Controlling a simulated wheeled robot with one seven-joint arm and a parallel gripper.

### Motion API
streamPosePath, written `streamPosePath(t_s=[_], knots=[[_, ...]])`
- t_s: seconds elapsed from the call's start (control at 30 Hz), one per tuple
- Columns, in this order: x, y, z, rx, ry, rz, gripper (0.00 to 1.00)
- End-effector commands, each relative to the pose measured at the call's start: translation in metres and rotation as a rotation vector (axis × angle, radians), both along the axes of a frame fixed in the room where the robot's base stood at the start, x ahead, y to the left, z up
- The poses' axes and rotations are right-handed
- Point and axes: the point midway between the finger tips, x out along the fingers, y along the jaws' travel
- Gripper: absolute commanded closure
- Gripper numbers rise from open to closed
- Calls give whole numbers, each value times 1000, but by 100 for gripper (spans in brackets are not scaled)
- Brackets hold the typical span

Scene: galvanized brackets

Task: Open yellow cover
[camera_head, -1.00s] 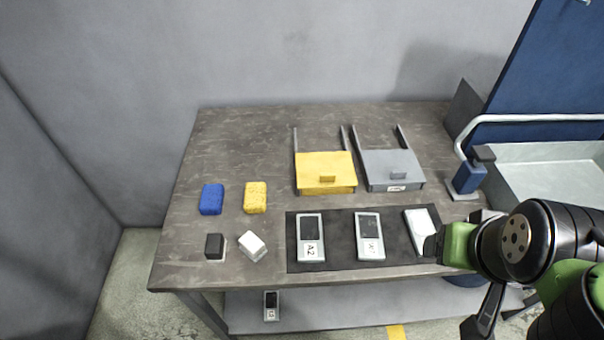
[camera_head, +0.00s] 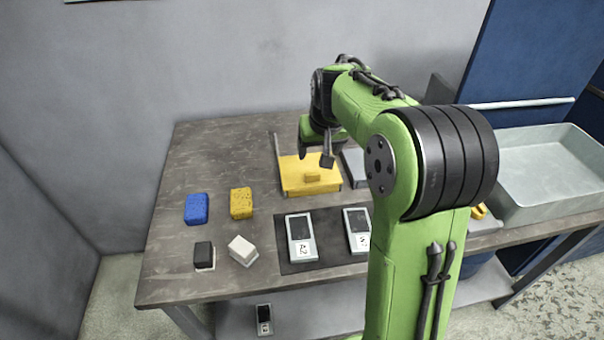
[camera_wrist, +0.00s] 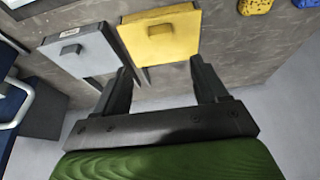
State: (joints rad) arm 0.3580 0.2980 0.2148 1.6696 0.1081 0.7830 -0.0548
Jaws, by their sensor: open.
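The yellow cover (camera_head: 297,180) lies flat and closed on the table, with a small yellow handle block (camera_head: 312,176) on its top. The cover also shows in the wrist view (camera_wrist: 178,42), beyond my fingers, with its handle toward the cover's middle. My gripper (camera_head: 316,156) is above the cover in the head view, apart from the handle. In the wrist view my gripper (camera_wrist: 164,85) has its two dark fingers spread wide with nothing between them. The grey cover (camera_wrist: 82,52) lies beside the yellow one; my arm hides most of it in the head view.
A blue sponge (camera_head: 196,208) and a yellow sponge (camera_head: 241,203) lie left of the cover. A black block (camera_head: 204,255) and a white block (camera_head: 242,250) sit in front. Devices lie on a dark mat (camera_head: 297,265). A grey basin (camera_head: 555,170) is at right.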

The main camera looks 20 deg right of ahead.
Motion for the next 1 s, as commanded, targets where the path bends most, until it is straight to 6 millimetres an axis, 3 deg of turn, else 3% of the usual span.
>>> streamPosePath(t_s=[0.03,0.3,0.5,0.87,1.0], knots=[[4,0,-17,2,6,1,28],[30,-5,-81,1,5,2,28],[45,-8,-114,1,2,1,28],[49,-9,-122,-1,0,2,28],[49,-9,-122,-1,1,2,48]])
